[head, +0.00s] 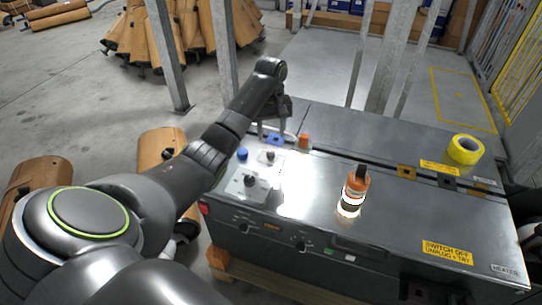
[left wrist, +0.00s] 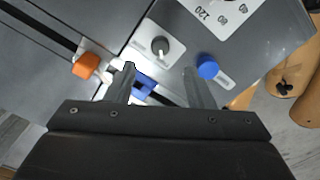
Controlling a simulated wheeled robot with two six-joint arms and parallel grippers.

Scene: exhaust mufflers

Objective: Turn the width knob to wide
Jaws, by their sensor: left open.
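No label reading "width" is legible, so I cannot tell which knob it is. A small dark knob on a white plate (head: 269,157) sits on the grey machine top; the left wrist view shows it as a grey-black knob (left wrist: 160,45). A blue knob (head: 242,154) is beside it, also in the left wrist view (left wrist: 207,67). A larger dial plate (head: 248,185) with a black knob is nearer the front. My left gripper (head: 274,122) is open above the machine's far left part. In the left wrist view, its spread fingers (left wrist: 159,72) frame a blue part (left wrist: 142,86). My right gripper is not in view.
An orange knob or block (head: 303,141) is near the gripper. An orange-labelled bottle (head: 355,190) and yellow tape roll (head: 464,150) stand on the machine. A grey post (head: 224,45) rises behind it. The central machine top (head: 315,175) is clear.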

